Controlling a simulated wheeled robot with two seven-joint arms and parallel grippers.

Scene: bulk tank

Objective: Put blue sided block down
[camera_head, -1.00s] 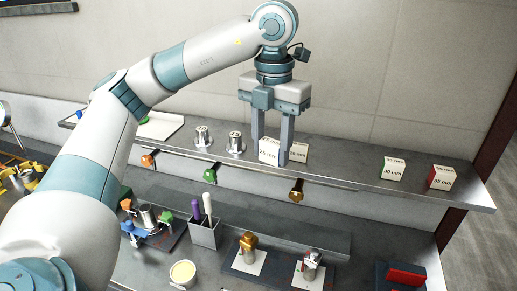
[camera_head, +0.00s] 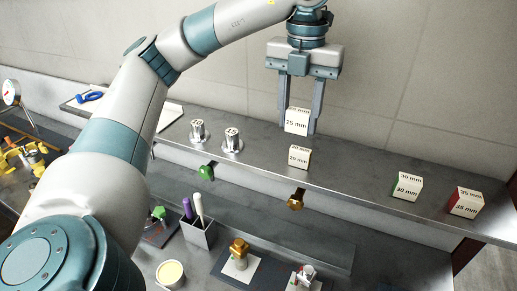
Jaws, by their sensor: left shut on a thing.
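My left gripper (camera_head: 299,125) is shut on a white block marked 25 mm (camera_head: 296,121), with the fingers at its left and right sides. The block is upright near the back of the metal shelf (camera_head: 350,178); I cannot tell whether its underside touches the shelf. The fingers hide its sides, so no blue side shows. A smaller white block marked 20 mm (camera_head: 300,157) stands in front of it, apart. My right gripper is not in view.
Two metal cylinders (camera_head: 232,141) stand to the left on the shelf. A green-sided 30 mm block (camera_head: 406,187) and a red-sided 35 mm block (camera_head: 465,202) stand to the right. Shelf between the 20 mm and 30 mm blocks is clear.

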